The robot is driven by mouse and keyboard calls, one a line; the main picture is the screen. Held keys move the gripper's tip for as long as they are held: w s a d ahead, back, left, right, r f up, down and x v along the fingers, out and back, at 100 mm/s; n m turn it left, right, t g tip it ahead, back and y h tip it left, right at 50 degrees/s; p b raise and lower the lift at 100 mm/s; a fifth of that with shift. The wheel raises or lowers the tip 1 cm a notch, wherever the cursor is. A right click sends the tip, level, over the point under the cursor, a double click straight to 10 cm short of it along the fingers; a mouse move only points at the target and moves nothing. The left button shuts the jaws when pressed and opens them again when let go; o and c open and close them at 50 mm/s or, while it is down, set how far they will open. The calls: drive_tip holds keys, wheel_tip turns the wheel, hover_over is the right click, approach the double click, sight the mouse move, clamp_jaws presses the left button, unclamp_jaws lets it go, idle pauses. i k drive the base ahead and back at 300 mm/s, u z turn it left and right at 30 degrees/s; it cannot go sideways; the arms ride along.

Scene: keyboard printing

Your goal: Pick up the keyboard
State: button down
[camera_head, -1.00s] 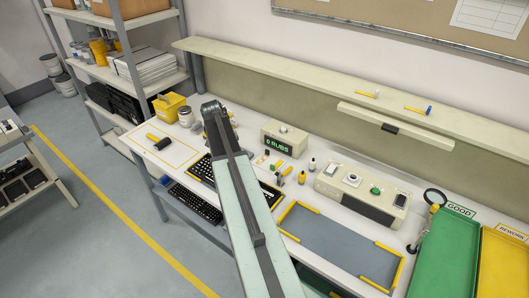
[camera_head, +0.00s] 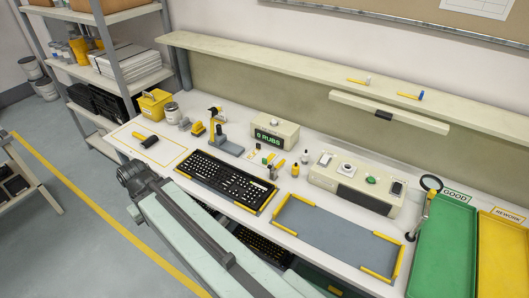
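A black keyboard (camera_head: 218,172) with a yellow-edged frame lies flat on the white workbench, left of the grey-blue mat. It shows whole in the head view. My pale green arm (camera_head: 190,235) reaches up from the bottom and ends in a dark joint at the bench's front edge, left of the keyboard and apart from it in the picture. My gripper's fingers do not show; they are hidden or out of the picture.
More dark keyboards (camera_head: 262,246) lie on a shelf under the bench. A grey stand (camera_head: 226,145), a counter box reading "0 RUBS" (camera_head: 276,137) and small bottles stand behind the keyboard. A green tray (camera_head: 440,245) is at the right. The grey-blue mat (camera_head: 335,232) is bare.

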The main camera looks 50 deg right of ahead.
sight(250, 190)
drive_tip(key=z, duration=0.75)
drive_tip(key=k, duration=1.2)
drive_tip(key=z, duration=0.4)
drive_tip(key=i, duration=1.45)
drive_tip(key=z, duration=0.05)
